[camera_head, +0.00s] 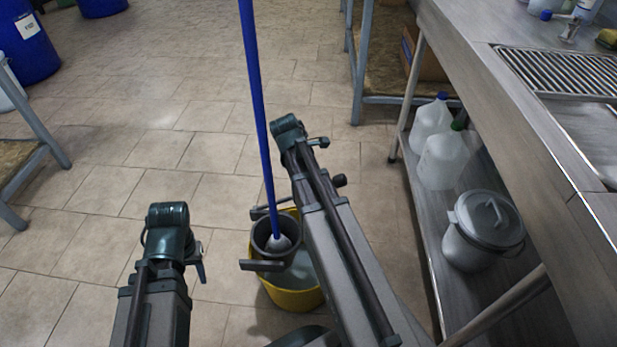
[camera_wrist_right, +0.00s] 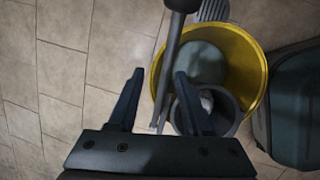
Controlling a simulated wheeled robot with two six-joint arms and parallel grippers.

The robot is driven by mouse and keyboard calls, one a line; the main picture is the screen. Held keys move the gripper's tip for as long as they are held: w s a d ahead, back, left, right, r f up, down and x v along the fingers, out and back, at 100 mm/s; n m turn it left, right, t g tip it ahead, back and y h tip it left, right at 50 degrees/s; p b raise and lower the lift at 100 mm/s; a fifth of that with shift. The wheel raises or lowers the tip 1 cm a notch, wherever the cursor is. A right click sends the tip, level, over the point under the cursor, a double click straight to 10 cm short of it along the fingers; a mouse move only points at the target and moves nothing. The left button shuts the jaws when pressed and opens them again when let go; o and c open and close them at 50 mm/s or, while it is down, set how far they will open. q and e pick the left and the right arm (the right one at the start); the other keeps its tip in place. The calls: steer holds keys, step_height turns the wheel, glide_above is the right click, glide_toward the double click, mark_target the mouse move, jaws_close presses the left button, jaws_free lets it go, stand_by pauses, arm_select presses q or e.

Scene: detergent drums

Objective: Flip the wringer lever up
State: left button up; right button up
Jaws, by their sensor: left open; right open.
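A yellow mop bucket (camera_head: 296,298) stands on the floor with a grey wringer (camera_head: 262,238) on it. The wringer's lever runs right, mostly hidden behind my right arm, and its dark knob (camera_head: 340,180) shows beyond the arm. In the right wrist view the lever (camera_wrist_right: 169,75) is a grey bar seen between my open right fingers (camera_wrist_right: 158,88); I cannot tell its depth relative to them. My right gripper (camera_head: 318,142) is largely hidden in the head view. My left gripper (camera_head: 201,268) is open and empty, left of the bucket.
A blue mop handle (camera_head: 258,110) stands up out of the wringer. A steel counter (camera_head: 530,130) is on the right, its lower shelf (camera_head: 425,215) holding white jugs (camera_head: 440,160) and a lidded grey pail (camera_head: 478,235). Tiled floor is free left and behind the bucket.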

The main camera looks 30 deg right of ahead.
arm_select(q)
step_height(320, 180, up, 5)
steer(key=p, duration=0.4)
steer(key=shift+a, duration=0.1)
arm_select(e)
steer(key=v, duration=0.5)
arm_select(q)
steer(key=shift+f, duration=0.1)
